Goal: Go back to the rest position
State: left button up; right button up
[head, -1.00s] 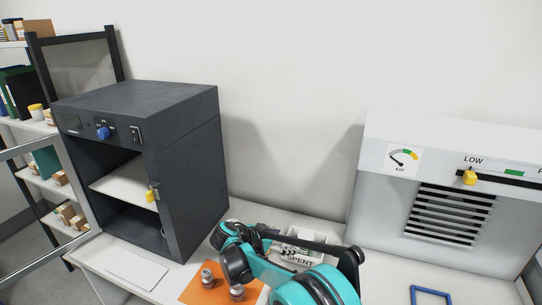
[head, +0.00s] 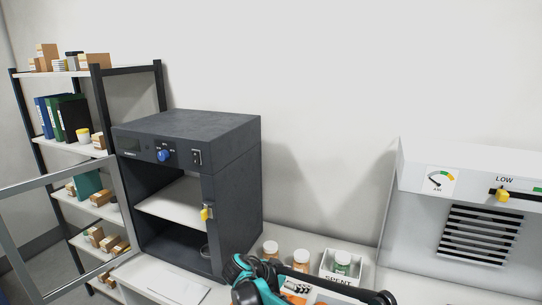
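A teal and black part of one of my arms (head: 262,284) rises from the bottom edge at the centre, over the bench. I cannot make out gripper fingers on it. My other arm is out of view. The dark grey oven (head: 190,137) stands left of the arm, with its framed door (head: 123,210) swung open to the left. A dark round item (head: 204,251) lies low inside it, partly hidden by the side wall.
Two orange-brown jars (head: 270,251) (head: 301,259) and a white bin marked SPENT (head: 338,279), holding a green-labelled jar (head: 342,262), stand behind my arm. A white cabinet (head: 410,215) is at right, a shelf rack (head: 85,148) at left. A white plate (head: 178,288) lies before the oven.

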jog(key=s+d+r+n+y, duration=0.25)
jog(key=s+d, duration=0.25)
jog(key=s, duration=0.3)
jog(key=s+d+r+n+y, duration=0.2)
jog(key=s+d+r+n, duration=0.15)
jog(key=s, duration=0.35)
jog(key=s+d+f+n+t+y, duration=0.1)
jog(key=s+n+y, duration=0.3)
jog(key=s, duration=1.2)
jog(key=shift+f+n, duration=0.3)
jog(key=shift+f, duration=0.25)
